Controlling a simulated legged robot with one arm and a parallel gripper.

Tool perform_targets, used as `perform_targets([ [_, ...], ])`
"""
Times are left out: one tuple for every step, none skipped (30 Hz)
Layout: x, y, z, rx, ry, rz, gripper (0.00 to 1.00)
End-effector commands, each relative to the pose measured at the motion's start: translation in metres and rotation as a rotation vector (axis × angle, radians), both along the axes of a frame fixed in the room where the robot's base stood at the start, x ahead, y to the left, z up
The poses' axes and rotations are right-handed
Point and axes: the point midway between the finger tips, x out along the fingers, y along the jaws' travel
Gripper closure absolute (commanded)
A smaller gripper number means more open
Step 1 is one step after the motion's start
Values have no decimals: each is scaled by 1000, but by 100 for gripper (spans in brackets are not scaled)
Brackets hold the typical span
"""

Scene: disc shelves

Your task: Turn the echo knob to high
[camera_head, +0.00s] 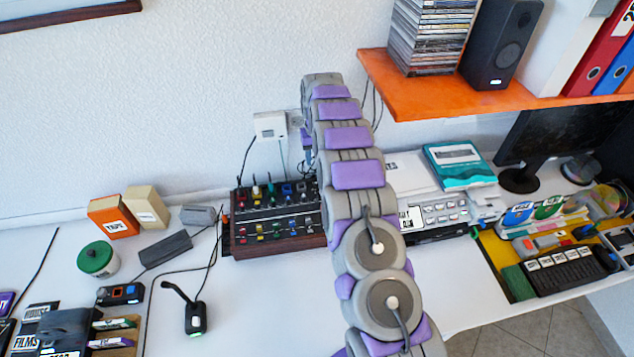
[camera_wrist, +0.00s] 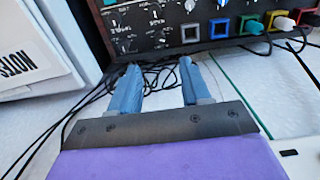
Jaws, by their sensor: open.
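The dark mixer panel with a wooden case (camera_head: 275,243) stands on the white desk against the wall, left of my arm. It carries rows of small coloured knobs and sliders. I cannot read which knob is echo. My gripper (camera_wrist: 159,82) is open, with two blue fingers apart and nothing between them. The fingertips point at the panel's lower edge and appear short of the knobs.
Black cables (camera_wrist: 155,72) lie between the fingers and the panel. A white box with a label (camera_wrist: 35,65) stands at the left of the wrist view. An orange shelf (camera_head: 480,97) with a speaker (camera_head: 503,45) hangs at upper right. A microphone (camera_head: 190,310) stands front left.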

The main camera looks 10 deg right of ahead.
Motion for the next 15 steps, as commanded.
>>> perform_targets([
  [-1,0,-12,0,2,0,53],
  [0,0,-18,0,1,0,53],
  [0,0,-26,0,-1,0,53],
  [0,0,-31,0,-2,-1,53],
  [0,0,-37,0,-2,-1,53],
  [0,0,-45,0,-1,-1,53],
  [0,0,-51,0,-1,-1,53],
  [0,0,-57,0,0,-1,53],
  [0,0,-65,0,0,-1,53],
  [0,0,-72,0,-1,0,53],
  [0,0,-78,0,-1,0,53],
  [0,0,-86,0,-1,0,53],
  [0,0,-91,0,-2,0,53],
  [0,0,-96,0,-2,0,53],
  [0,0,-102,0,-2,0,53],
])
